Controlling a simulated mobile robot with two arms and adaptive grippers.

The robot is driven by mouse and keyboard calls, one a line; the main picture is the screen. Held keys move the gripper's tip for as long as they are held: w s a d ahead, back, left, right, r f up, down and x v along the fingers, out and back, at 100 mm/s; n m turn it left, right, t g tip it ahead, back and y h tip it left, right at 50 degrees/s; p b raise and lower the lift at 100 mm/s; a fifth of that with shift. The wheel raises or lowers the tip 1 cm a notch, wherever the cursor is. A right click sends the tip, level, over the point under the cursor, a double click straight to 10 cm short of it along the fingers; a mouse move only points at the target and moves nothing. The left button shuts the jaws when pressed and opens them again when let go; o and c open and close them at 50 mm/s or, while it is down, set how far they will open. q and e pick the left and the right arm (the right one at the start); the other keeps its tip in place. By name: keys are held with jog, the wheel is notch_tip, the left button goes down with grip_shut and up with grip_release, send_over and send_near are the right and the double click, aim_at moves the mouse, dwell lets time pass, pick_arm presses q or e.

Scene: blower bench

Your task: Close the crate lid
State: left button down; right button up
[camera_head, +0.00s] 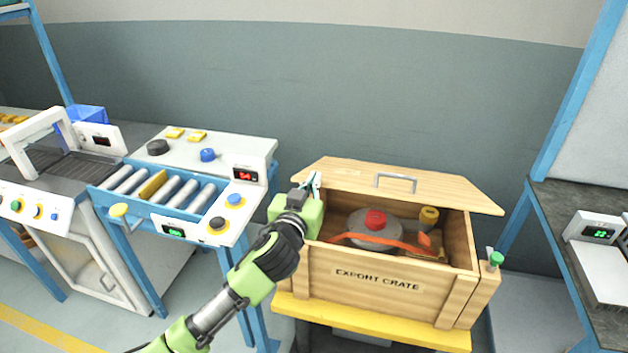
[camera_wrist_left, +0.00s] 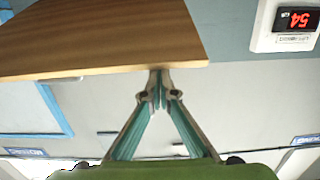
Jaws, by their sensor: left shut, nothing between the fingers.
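The wooden export crate (camera_head: 370,290) stands with its top open. Its lid (camera_head: 445,190), a pale wooden board with a grey handle (camera_head: 395,182), is tilted up behind the opening. Inside the crate are a grey round part with a red cap (camera_head: 376,219), an orange strap (camera_head: 395,243) and a yellow-brown piece (camera_head: 429,215). My left gripper (camera_head: 314,183) is shut and empty at the lid's left end. In the left wrist view, the closed fingertips (camera_wrist_left: 160,80) are at the edge of a wooden board (camera_wrist_left: 110,40); whether they touch cannot be told. My right gripper is out of view.
The crate rests on a yellow stand (camera_head: 360,323). A roller bench with a display (camera_head: 245,175) is to the left. A green-topped item (camera_head: 495,260) is at the crate's right end. A dark bench (camera_head: 575,215) stands at the far right.

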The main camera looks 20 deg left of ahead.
pick_arm(q)
jog(key=f+b, duration=0.1)
jog(key=s+f, duration=0.1)
jog(key=f, duration=0.1)
jog(key=f+b, duration=0.1)
jog(key=shift+s+f+b, duration=0.2)
jog(key=shift+s+b, duration=0.1)
jog(key=shift+s, duration=0.05)
